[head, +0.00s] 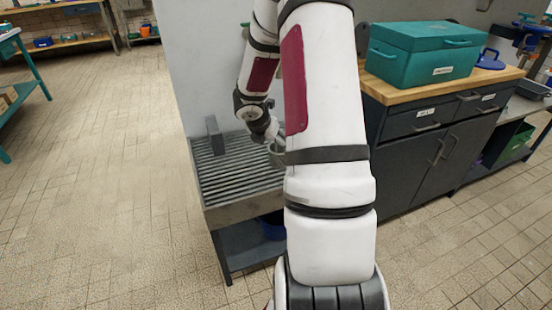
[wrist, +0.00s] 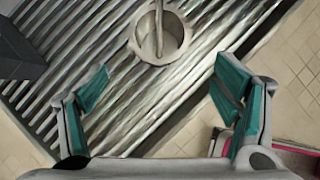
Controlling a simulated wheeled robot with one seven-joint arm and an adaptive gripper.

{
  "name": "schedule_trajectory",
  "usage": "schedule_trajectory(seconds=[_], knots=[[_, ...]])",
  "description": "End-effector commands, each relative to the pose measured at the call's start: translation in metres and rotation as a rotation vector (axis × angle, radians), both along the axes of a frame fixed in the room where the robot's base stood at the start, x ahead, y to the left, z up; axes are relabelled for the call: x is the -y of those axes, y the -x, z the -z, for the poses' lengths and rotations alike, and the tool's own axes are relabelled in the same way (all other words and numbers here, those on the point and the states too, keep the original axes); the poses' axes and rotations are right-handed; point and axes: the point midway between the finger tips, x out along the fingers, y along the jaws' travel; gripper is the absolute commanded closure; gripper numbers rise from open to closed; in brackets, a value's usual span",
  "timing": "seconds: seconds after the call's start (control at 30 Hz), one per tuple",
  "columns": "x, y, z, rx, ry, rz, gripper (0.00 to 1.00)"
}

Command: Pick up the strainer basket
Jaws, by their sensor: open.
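The strainer basket (wrist: 141,40) is a small round pale metal cup with a bar-like handle rising over its middle. It stands on a slatted metal rack (wrist: 110,130), at the top centre of the wrist view. In the head view the basket (head: 277,157) shows only in part, beside my arm, which hides the rest. My gripper (wrist: 163,85) is open and empty, with its teal fingers spread wide. The basket appears beyond the fingertips, roughly centred between them and apart from both. In the head view my arm hides most of the gripper.
A dark grey block (head: 214,135) stands on the rack against the wall, left of the basket. A blue object (head: 272,229) sits below the rack. A teal toolbox (head: 422,55) rests on the wooden-topped cabinet at right.

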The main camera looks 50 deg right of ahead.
Motion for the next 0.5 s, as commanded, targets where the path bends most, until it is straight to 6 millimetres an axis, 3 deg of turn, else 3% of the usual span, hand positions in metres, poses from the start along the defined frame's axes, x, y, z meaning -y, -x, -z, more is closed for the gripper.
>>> schedule_trajectory(seconds=[0.3, 0.5], knots=[[0.030, -0.007, 0.051, 0.000, -0.002, 0.006, 0.18], [0.038, -0.009, 0.062, 0.001, 0.000, 0.005, 0.18]])
